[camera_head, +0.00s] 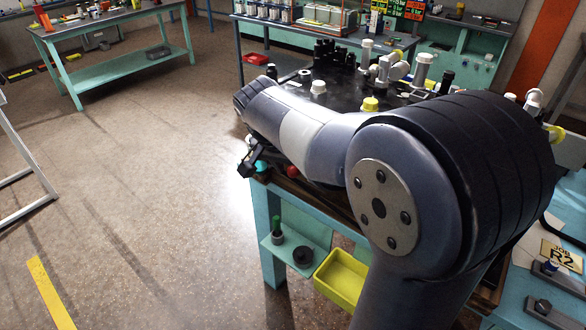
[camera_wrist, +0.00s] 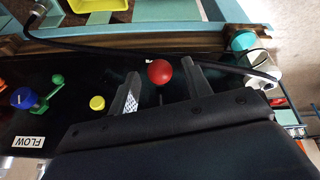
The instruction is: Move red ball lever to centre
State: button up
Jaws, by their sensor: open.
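The red ball lever (camera_wrist: 160,73) shows in the wrist view as a glossy red ball on a thin dark stem. In the head view a small part of the red ball (camera_head: 292,171) shows just below my arm. My gripper (camera_wrist: 163,88) is open. Its two fingers stand to the left and right of the ball with gaps on both sides, and I see no contact. The lower part of the stem is hidden by my gripper body.
A green lever (camera_wrist: 54,87), blue knob (camera_wrist: 23,98) and yellow cap (camera_wrist: 97,103) stand left of my gripper. A black hose (camera_wrist: 150,55) crosses behind the ball to a white fitting (camera_wrist: 262,70). A teal cap (camera_wrist: 243,40) is at right. A yellow bin (camera_head: 341,279) sits below the bench.

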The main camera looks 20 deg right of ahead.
jog(key=shift+x, duration=1.15)
grip_shut()
